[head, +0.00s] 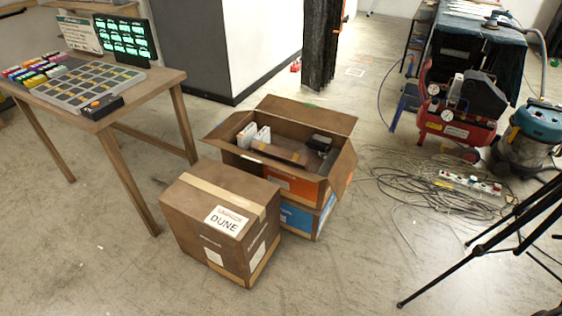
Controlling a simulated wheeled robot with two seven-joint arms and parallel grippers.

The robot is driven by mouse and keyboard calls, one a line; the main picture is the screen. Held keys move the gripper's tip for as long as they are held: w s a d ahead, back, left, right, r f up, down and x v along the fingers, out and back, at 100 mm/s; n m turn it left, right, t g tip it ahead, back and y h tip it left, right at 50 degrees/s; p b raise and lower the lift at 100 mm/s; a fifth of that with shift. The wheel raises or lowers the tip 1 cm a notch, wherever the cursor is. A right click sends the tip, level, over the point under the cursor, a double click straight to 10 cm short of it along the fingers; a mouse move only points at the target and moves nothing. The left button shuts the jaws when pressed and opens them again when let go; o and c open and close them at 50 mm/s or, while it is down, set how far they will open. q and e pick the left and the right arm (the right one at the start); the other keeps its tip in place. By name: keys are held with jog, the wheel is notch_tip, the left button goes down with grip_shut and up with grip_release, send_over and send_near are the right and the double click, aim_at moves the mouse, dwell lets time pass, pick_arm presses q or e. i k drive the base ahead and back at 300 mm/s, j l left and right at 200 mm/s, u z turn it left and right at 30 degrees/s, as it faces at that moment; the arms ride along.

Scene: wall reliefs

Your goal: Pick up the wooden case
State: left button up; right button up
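An open cardboard box (324,191) stands on another box behind a closed one, flaps spread. Inside it lies a flat brown piece (284,151) that may be the wooden case; the box walls partly hide it and I cannot tell for sure. White items (252,135) stand at its left, and dark items (320,143) lie at its right. Neither of my grippers shows in the head view.
A closed box marked DUNE (200,211) stands in front of the open one. A wooden table (157,82) with a panel of squares is at the left. Cables (430,185), a red compressor (455,128) and black tripod legs (480,240) are at the right. The front floor is clear.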

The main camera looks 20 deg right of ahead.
aim_at(301, 162)
jog(key=i+j+z, duration=0.2)
jog(key=i+j, duration=0.2)
jog(key=i+j+z, duration=0.25)
jog(key=i+j, duration=0.25)
jog(key=i+j+z, duration=0.2)
jog(key=i+j, duration=0.2)
jog(key=j, duration=0.15)
